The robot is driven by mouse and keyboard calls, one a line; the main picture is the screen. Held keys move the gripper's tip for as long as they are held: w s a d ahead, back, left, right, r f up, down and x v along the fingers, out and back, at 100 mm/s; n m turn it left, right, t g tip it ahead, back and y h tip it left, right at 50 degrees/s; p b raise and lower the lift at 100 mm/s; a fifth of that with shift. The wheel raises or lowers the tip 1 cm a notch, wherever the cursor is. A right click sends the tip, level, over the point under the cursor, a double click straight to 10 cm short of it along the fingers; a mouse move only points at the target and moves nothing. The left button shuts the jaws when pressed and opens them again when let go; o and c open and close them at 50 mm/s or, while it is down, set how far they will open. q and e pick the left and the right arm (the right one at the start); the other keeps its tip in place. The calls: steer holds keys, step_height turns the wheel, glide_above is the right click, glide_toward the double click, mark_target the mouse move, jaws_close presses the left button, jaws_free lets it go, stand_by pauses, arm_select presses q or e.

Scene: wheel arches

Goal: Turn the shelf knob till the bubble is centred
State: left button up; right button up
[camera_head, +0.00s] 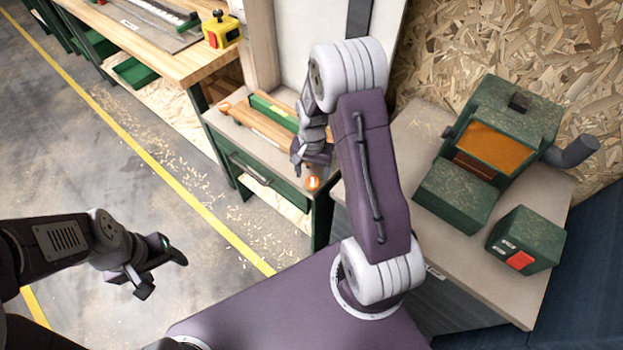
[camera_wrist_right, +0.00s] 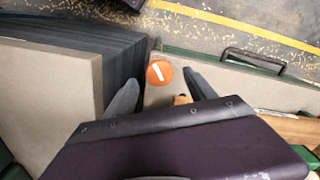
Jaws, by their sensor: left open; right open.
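The round orange knob (camera_head: 313,183) with a white mark is at the front right corner of a bench, below my right gripper (camera_head: 311,166). In the right wrist view the knob (camera_wrist_right: 160,73) lies between the tips of my right gripper (camera_wrist_right: 161,79), which is open; I see no contact. A wooden shelf board (camera_head: 262,126) lies behind it, with a green bar (camera_head: 273,111), perhaps the level, on it. The bubble cannot be made out. My left gripper (camera_head: 164,267) is open and empty over the floor at the left.
The bench has a green drawer front with a dark handle (camera_head: 250,169). A green machine (camera_head: 500,130) and a green box (camera_head: 525,240) stand on a table at the right. A workbench (camera_head: 170,55) is at the back left.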

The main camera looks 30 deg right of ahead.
mark_target(313, 181)
steer(key=shift+f, duration=1.55)
steer(key=shift+c, duration=0.2)
steer(key=c, duration=1.3)
steer(key=shift+s, duration=0.1)
steer(key=n+p, duration=0.1)
steer(key=n, duration=0.2)
steer(key=shift+r+n, duration=0.1)
steer(key=shift+n, duration=0.3)
steer(key=shift+n+p, duration=0.65)
steer(key=shift+n, duration=1.25)
